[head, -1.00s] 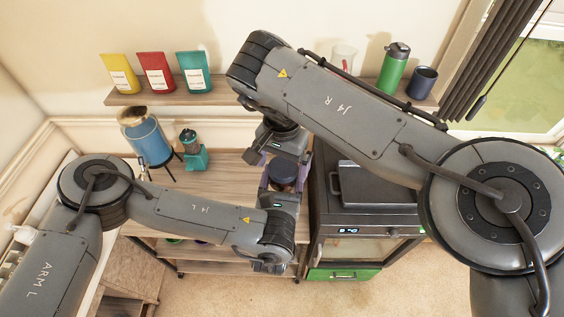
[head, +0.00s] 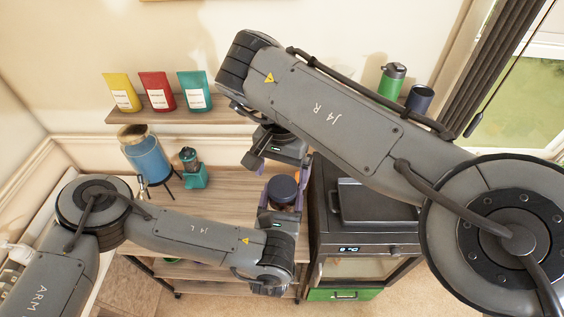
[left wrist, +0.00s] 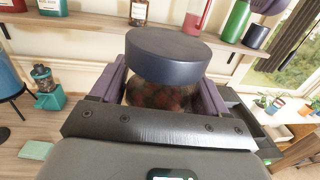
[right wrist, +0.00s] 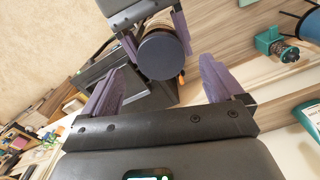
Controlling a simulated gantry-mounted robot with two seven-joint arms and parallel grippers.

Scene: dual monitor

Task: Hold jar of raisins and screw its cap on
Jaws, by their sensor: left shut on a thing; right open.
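The jar of raisins (left wrist: 160,95) is clear with dark reddish contents. It is upright between the fingers of my left gripper (left wrist: 155,92), which is shut on it. The dark blue cap (left wrist: 168,55) sits on top of the jar; I cannot tell how tightly. The cap also shows in the head view (head: 283,188) and in the right wrist view (right wrist: 160,55). My right gripper (right wrist: 158,75) is open and empty, apart from the cap and facing its top. In the head view, its fingers are above and beyond the cap.
A blue dispenser (head: 145,155) and a teal grinder (head: 192,170) stand on the wooden counter at the left. A black oven (head: 365,215) is right of the jar. The wall shelf (head: 150,115) holds coloured bags, a green bottle (head: 390,82) and a dark mug (head: 419,98).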

